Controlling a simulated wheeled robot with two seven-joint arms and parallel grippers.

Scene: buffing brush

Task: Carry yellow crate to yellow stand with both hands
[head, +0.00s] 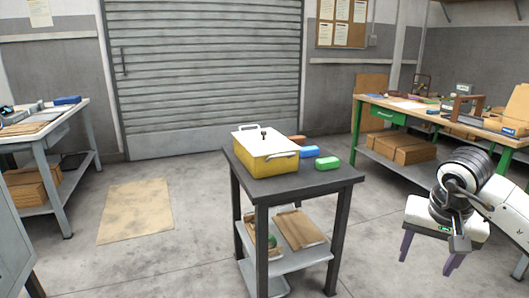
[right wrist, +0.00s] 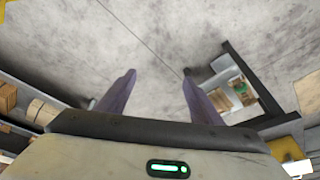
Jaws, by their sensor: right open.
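The yellow crate (head: 272,167) sits on the dark table in the middle of the head view. Its top is whitish, with pale handles at its left and right ends and a small dark knob. A yellow piece, likely the crate (right wrist: 285,149), shows at the lower right of the right wrist view. My right gripper (head: 427,261) is open and empty, pointing down over the floor, well right of the table and apart from the crate. Its two purple fingers also show spread in the right wrist view (right wrist: 158,76). My left gripper is not in view. I cannot make out a yellow stand.
A green-legged workbench (head: 440,120) stands at right, a grey bench (head: 50,128) at left. A flat tan mat (head: 137,209) lies on otherwise clear floor.

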